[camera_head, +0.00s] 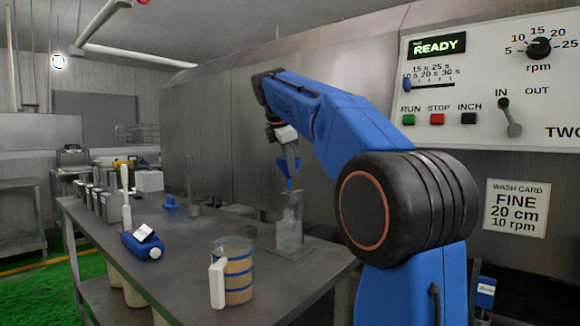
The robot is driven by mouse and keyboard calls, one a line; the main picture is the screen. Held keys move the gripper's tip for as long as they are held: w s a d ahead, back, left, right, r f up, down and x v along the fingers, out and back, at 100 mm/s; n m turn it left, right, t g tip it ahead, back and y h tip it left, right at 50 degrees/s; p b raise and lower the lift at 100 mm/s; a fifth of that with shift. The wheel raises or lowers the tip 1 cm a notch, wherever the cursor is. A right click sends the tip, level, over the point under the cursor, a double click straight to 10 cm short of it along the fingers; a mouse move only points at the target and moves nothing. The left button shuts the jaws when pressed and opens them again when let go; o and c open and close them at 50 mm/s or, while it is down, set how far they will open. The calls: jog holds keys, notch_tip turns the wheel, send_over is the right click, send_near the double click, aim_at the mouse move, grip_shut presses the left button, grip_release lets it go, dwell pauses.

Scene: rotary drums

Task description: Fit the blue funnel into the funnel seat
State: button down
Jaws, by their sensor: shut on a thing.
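My gripper (286,155) points down above the right part of the metal table. It is shut on the blue funnel (288,173), whose narrow end points down. Below the funnel a grey upright piece (296,205), which looks like the funnel seat, stands over a clear bottle (289,236). The funnel's tip appears just above its top; I cannot tell whether they touch.
A banded jug (238,275) stands at the table's front, with a blue bottle (139,246) lying left of it. A blue piece (170,204), a small grey cup (194,210) and several metal containers (110,207) stand farther back. A control panel (490,75) hangs at right.

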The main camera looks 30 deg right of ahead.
jog(key=shift+f, duration=2.35)
jog(key=c, duration=1.8)
grip_release()
jog(key=v, duration=1.7)
jog(key=shift+a+r, duration=0.15)
jog(key=s+a+f+m+y, duration=0.1)
jog(key=s+a+f+m, duration=0.2)
jog(key=s+f, duration=0.7)
jog(key=s+a+f+m+y, duration=0.2)
jog(key=s+a+f+m, duration=0.2)
jog(key=f, duration=1.9)
jog(key=s+a+f+m+t+y, duration=0.1)
jog(key=s+a+f+m, duration=0.2)
jog(key=s+f+m, duration=0.5)
jog(key=shift+s+a+f+y, duration=0.1)
jog(key=shift+s+f+y, duration=0.1)
jog(key=shift+s+f, duration=2.1)
jog(key=shift+s+a+f+y, duration=0.1)
jog(key=shift+s+f+y, duration=0.1)
jog(key=shift+s+f, duration=2.1)
